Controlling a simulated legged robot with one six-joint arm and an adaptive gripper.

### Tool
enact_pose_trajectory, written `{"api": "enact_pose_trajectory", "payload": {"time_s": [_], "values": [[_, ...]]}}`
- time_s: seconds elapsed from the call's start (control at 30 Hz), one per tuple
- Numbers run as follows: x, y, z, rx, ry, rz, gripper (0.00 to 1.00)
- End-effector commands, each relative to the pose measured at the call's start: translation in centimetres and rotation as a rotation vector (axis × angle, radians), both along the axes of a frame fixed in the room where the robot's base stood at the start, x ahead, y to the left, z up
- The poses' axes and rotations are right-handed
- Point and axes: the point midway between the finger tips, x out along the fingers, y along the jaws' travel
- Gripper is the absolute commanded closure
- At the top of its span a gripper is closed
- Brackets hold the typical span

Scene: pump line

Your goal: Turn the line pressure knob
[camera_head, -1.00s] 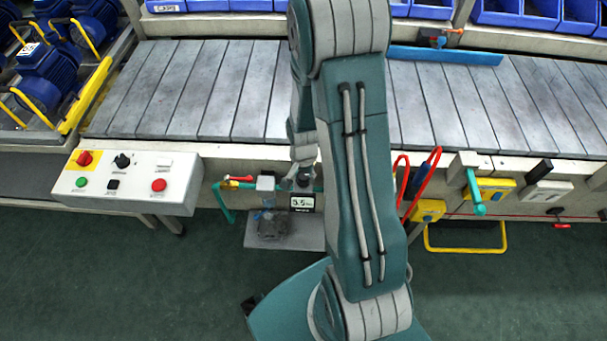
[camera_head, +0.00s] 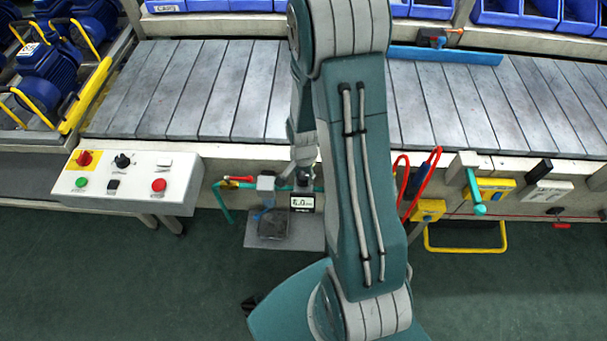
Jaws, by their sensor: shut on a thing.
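My gripper (camera_head: 303,174) points down at the pressure regulator on the front of the line, partly hidden by my arm. It is shut on the dark line pressure knob (camera_head: 303,186), of which only a small part shows. Just below the knob is a small digital display (camera_head: 302,202), which seems to read about 6.0; its digits are small. A grey filter body (camera_head: 266,183) stands left of the knob on the same teal pipe.
A red-handled valve (camera_head: 237,180) is on the pipe at left. A control box (camera_head: 127,180) with buttons is further left. A grey tray (camera_head: 284,233) is below the regulator. Red cables and a teal-handled lever (camera_head: 474,190) are to the right. The slatted conveyor (camera_head: 200,90) is behind.

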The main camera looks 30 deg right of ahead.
Motion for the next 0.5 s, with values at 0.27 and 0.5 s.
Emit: {"api": "enact_pose_trajectory", "payload": {"time_s": [0.27,0.5], "values": [[0.31,-0.05,0.11,-0.002,-0.009,0.001,0.15],[0.15,-0.03,0.05,-0.001,-0.004,0.001,0.15]]}}
